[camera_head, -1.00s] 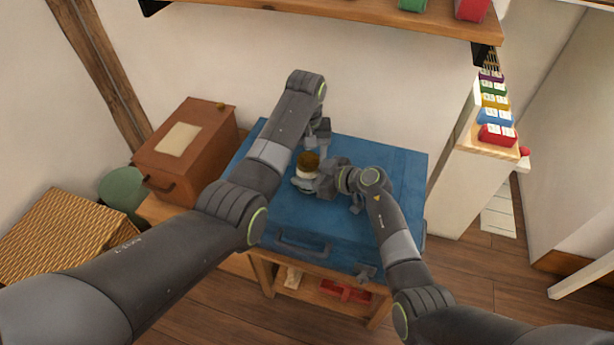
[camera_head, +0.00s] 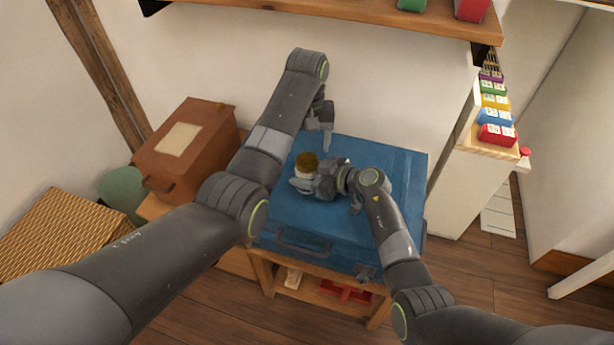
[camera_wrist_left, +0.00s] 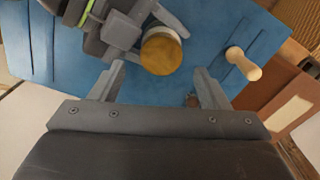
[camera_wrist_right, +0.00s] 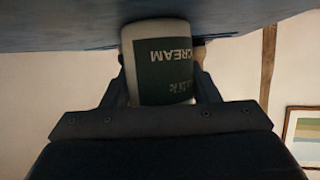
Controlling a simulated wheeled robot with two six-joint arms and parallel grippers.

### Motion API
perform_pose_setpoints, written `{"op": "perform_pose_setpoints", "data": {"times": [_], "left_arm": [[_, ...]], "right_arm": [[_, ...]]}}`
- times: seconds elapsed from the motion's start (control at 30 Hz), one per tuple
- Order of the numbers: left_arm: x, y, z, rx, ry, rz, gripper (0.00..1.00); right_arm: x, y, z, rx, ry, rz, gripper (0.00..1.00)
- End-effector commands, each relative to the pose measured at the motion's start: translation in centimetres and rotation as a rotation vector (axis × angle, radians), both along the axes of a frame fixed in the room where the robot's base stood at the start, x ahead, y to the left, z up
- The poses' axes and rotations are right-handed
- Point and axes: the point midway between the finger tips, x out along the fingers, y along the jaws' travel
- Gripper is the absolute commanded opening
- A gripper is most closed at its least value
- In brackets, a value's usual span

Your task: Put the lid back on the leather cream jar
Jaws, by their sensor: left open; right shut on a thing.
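The leather cream jar (camera_head: 305,173) is white with a green label and stands upright at the blue suitcase's surface. Its label reads CREAM upside down in the right wrist view (camera_wrist_right: 165,65). A round golden-brown lid (camera_head: 307,159) appears to sit on the jar's mouth; it also shows from above in the left wrist view (camera_wrist_left: 161,54). My right gripper (camera_head: 308,185) is shut around the jar's side. My left gripper (camera_head: 324,136) is open and empty, above and behind the jar, apart from the lid. Whether the lid is fully seated is too small to tell.
The blue suitcase (camera_head: 345,225) lies on a wooden stand, with free room on its right. A pale wooden knobbed piece (camera_wrist_left: 243,63) is near its edge. A brown box (camera_head: 190,150) stands at left. A wall shelf (camera_head: 330,20) is above.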

Motion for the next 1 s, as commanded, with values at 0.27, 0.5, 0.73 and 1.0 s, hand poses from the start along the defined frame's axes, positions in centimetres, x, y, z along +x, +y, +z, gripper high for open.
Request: {"op": "perform_pose_setpoints", "data": {"times": [0.27,0.5,0.73,1.0], "left_arm": [[0.1,0.1,1.2,0.001,-0.002,0.151,0.67],[0.0,0.2,2.9,0.002,0.0,0.387,0.67],[0.0,0.2,3.4,0.002,0.001,0.461,0.67],[0.0,0.2,3.3,0.002,0.002,0.459,0.67]], "right_arm": [[0.0,-0.1,-0.1,-0.003,0.0,-0.001,0.0],[0.1,-0.1,0.0,-0.002,-0.001,-0.002,0.0],[0.1,-0.1,0.0,-0.002,-0.002,-0.002,0.0],[0.1,-0.1,0.0,-0.002,-0.002,-0.002,0.0]]}}
